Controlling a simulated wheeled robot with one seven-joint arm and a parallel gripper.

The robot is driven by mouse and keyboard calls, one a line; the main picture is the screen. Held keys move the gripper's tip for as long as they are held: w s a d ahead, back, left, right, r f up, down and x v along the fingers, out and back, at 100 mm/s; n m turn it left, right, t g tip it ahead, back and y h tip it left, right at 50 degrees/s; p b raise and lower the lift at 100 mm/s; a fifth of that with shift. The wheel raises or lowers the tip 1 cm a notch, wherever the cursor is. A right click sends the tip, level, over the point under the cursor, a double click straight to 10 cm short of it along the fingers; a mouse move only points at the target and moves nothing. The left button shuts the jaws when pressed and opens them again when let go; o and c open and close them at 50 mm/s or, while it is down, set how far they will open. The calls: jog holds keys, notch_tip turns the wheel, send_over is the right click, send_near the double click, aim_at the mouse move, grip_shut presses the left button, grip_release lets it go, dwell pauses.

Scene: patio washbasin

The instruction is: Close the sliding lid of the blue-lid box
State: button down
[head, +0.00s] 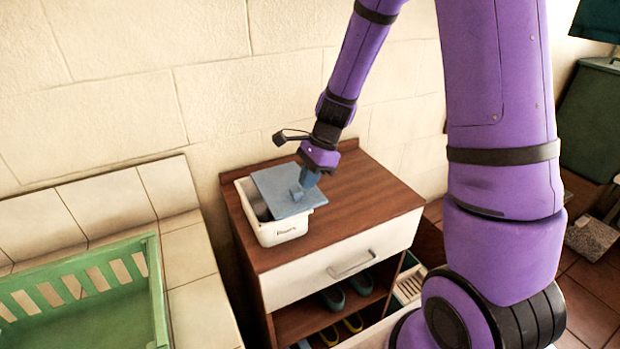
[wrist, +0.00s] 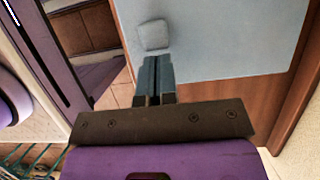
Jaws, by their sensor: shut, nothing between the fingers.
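The white box (head: 283,232) stands on the brown cabinet top. Its flat blue lid (head: 277,183) lies over most of the box, shifted to the right, and a dark gap shows along the left side. A small blue knob (head: 297,194) stands up from the lid. My gripper (head: 309,179) is above the lid, just right of the knob, with its fingers shut and empty. In the wrist view the closed fingertips (wrist: 155,60) end right beside the knob (wrist: 152,35), over the lid (wrist: 235,38). I cannot tell whether they touch the knob.
The cabinet top (head: 370,190) is bare to the right of the box. Below it are a white drawer (head: 330,270) and open shelves with shoes (head: 346,291). A tiled wall is close behind.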

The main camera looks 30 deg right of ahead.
aim_at(282, 203)
jog(key=a, duration=0.5)
dwell(0.3)
jog(key=d, duration=0.4)
jog(key=v, duration=0.9)
jog(key=s+r+n+t+h, duration=0.2)
jog(key=s+r+n, duration=0.6)
jog(key=s, duration=0.4)
jog(key=s+d+r+n+t+h, duration=0.1)
jog(key=s+r+n+t+h, duration=0.1)
jog(key=s+r+n, duration=0.6)
jog(key=s+n+t, duration=0.1)
jog(key=s+n, duration=0.1)
jog(key=s, duration=0.2)
jog(key=shift+r, duration=0.35)
